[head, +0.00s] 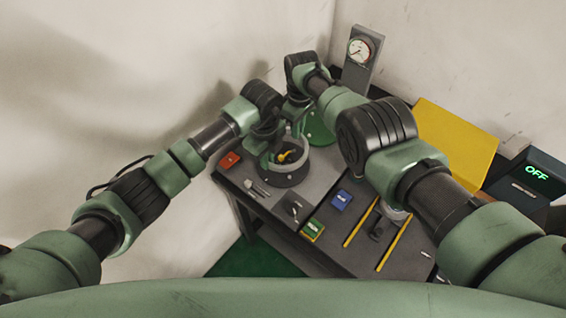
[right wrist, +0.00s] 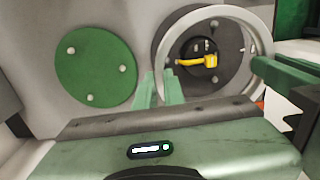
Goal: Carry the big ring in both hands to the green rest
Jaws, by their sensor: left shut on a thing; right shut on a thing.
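The big ring (head: 304,152) is light grey and sits around or just above a dark round stand (head: 287,178) with a yellow-handled part in the middle. Its pale rim also shows in the right wrist view (right wrist: 240,13). I cannot tell whether it is clear of the stand. My left gripper (head: 268,145) is shut on the near-left side of the ring. My right gripper (head: 297,118) is shut on the far side; its green fingers (right wrist: 161,88) meet the rim in the right wrist view. The green rest (head: 321,128), a disc with three pale pegs (right wrist: 95,66), is beside the stand, free of the ring.
A gauge on a grey post (head: 361,52) stands behind. A yellow panel (head: 452,140) is at right.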

